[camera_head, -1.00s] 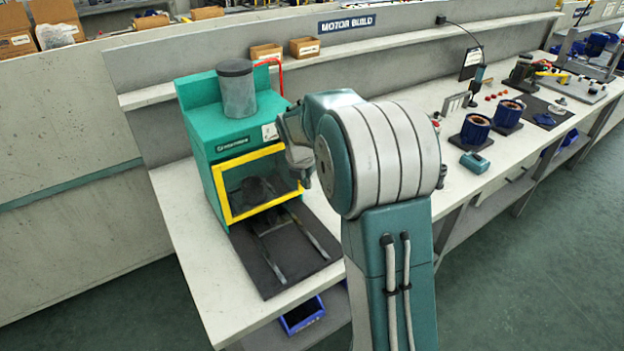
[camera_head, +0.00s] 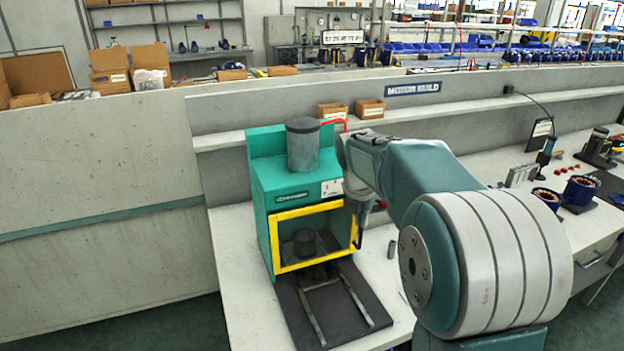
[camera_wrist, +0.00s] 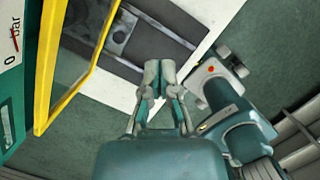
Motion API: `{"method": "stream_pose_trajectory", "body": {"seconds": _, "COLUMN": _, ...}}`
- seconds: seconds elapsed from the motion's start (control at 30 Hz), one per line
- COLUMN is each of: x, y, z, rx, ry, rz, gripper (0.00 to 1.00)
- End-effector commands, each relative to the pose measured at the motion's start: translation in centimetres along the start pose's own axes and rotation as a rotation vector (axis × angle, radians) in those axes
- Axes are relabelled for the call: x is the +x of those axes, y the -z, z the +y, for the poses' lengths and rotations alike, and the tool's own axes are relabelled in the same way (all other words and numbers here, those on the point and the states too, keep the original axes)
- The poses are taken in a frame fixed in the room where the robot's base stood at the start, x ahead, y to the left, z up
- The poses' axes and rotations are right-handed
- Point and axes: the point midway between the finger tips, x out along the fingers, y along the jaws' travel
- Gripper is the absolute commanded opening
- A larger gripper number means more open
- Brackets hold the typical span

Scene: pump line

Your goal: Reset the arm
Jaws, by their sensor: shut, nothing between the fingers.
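My gripper (camera_wrist: 160,75) is shut and empty in the wrist view, its two fingertips together. In the head view my gripper (camera_head: 361,232) hangs small and partly hidden at the right front edge of the green press (camera_head: 285,180). My arm reaches in from the lower right with its elbow low and its forearm pointing away. The press has a yellow-framed opening (camera_head: 272,244) with a dark round part (camera_head: 304,242) inside. In the wrist view the yellow frame (camera_wrist: 75,75) stands left of my gripper, apart from the fingers.
A dark mat with two rails (camera_head: 333,305) lies before the press. A small grey cylinder (camera_head: 391,250) stands on the white bench right of my gripper. Blue motor housings (camera_head: 581,193) stand farther right. Small cardboard boxes (camera_head: 369,109) sit on the shelf behind.

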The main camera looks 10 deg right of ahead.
Motion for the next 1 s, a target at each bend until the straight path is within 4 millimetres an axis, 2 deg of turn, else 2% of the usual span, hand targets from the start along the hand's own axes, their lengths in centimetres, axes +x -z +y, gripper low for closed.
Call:
{"method": "stream_pose_trajectory", "body": {"seconds": 0.17, "x": -1.8, "y": 1.5, "z": -0.7, "rx": 0.141, "ry": -0.025, "rz": -0.007, "gripper": 0.0}}
{"method": "stream_pose_trajectory", "body": {"seconds": 0.4, "x": -6.0, "y": 6.5, "z": -3.4, "rx": 0.625, "ry": -0.107, "rz": -0.001, "gripper": 0.0}}
{"method": "stream_pose_trajectory", "body": {"seconds": 0.6, "x": -8.3, "y": 11.0, "z": -6.0, "rx": 1.039, "ry": -0.175, "rz": 0.039, "gripper": 0.0}}
{"method": "stream_pose_trajectory", "body": {"seconds": 0.8, "x": -9.5, "y": 15.6, "z": -8.7, "rx": 1.45, "ry": -0.234, "rz": 0.111, "gripper": 0.0}}
{"method": "stream_pose_trajectory", "body": {"seconds": 1.0, "x": -9.6, "y": 20.1, "z": -11.5, "rx": 1.857, "ry": -0.277, "rz": 0.216, "gripper": 0.0}}
